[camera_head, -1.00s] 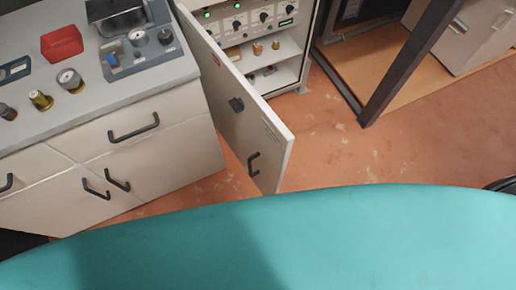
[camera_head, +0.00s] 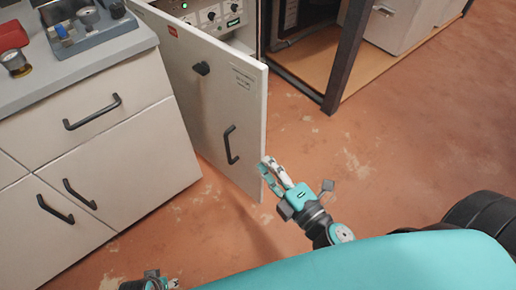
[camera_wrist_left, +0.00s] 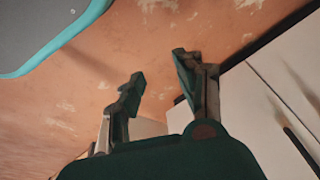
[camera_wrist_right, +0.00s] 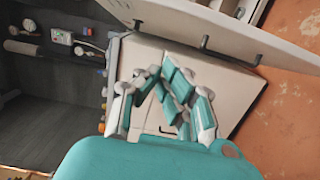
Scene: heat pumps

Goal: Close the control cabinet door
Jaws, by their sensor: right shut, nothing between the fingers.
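The white control cabinet door (camera_head: 215,110) stands wide open in the head view, with a dark handle (camera_head: 230,145) and a small dark latch on its face. The cabinet (camera_head: 222,14) shows only partly behind it, with knobs and a green light. My right gripper (camera_head: 266,166) is shut and empty beside the door's free edge; I cannot tell if it touches. The door (camera_wrist_right: 260,42) also crosses the top of the right wrist view. My left gripper (camera_wrist_left: 156,78) is open and empty in the left wrist view, and barely shows at the bottom of the head view.
A counter with drawers (camera_head: 110,140) stands left of the door, with gauges on top. A dark-framed structure (camera_head: 345,50) with a wooden floor stands right of the cabinet. The reddish floor (camera_head: 400,140) is free in the middle and right.

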